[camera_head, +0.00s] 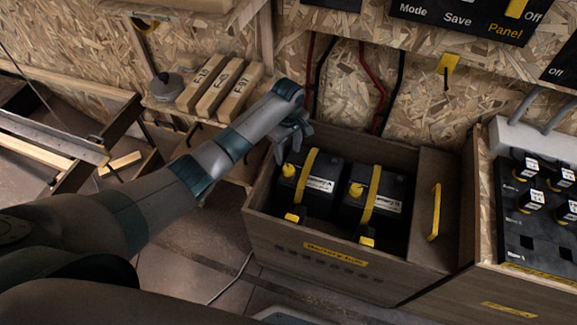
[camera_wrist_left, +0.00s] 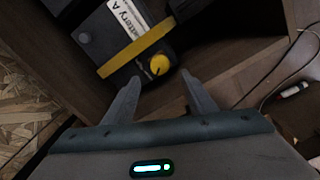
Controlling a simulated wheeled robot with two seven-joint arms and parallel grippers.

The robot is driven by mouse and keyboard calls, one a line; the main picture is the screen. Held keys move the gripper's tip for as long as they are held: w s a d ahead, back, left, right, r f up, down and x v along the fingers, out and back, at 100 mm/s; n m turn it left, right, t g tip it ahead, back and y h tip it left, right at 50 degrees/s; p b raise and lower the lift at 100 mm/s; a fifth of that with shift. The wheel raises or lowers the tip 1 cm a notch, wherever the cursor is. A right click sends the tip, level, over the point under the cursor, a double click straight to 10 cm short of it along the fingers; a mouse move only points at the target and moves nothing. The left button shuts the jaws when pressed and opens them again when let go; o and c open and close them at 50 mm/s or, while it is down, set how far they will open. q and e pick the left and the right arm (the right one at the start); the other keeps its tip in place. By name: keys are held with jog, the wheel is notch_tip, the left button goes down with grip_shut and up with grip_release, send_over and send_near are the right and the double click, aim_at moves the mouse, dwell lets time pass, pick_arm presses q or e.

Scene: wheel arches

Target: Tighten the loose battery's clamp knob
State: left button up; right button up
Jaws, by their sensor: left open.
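Battery A (camera_head: 318,184) and a second black battery (camera_head: 386,202) stand in a wooden battery box (camera_head: 322,262), each under a yellow strap. Battery A's yellow clamp knob (camera_head: 288,170) is at its left side. In the left wrist view this round yellow knob (camera_wrist_left: 159,65) lies just beyond the fingertips, beside the strap (camera_wrist_left: 137,50). The second battery's knob (camera_head: 355,190) is at its left. I cannot tell which battery is loose. My left gripper (camera_head: 287,146) is open and empty, above the box's back left corner; its fingers (camera_wrist_left: 160,87) appear apart from the knob. My right gripper is out of view.
The box walls stand close around the batteries. A lid panel with a yellow handle (camera_head: 435,212) is at the box's right. Several labelled blocks (camera_head: 218,88) sit on a shelf behind my left arm. A switch panel (camera_head: 540,195) is at the far right.

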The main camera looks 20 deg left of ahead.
aim_at(288, 168)
pick_arm(q)
notch_tip(288, 168, down, 3)
jog(key=shift+f, duration=0.2)
notch_tip(288, 168, down, 4)
jog(key=shift+r+b, duration=0.25)
jog(key=shift+b, duration=0.25)
jog(key=shift+f, duration=0.65)
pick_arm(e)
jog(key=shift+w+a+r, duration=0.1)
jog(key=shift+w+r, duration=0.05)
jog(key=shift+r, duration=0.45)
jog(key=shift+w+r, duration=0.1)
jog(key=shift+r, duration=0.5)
pick_arm(q)
jog(key=c, duration=1)
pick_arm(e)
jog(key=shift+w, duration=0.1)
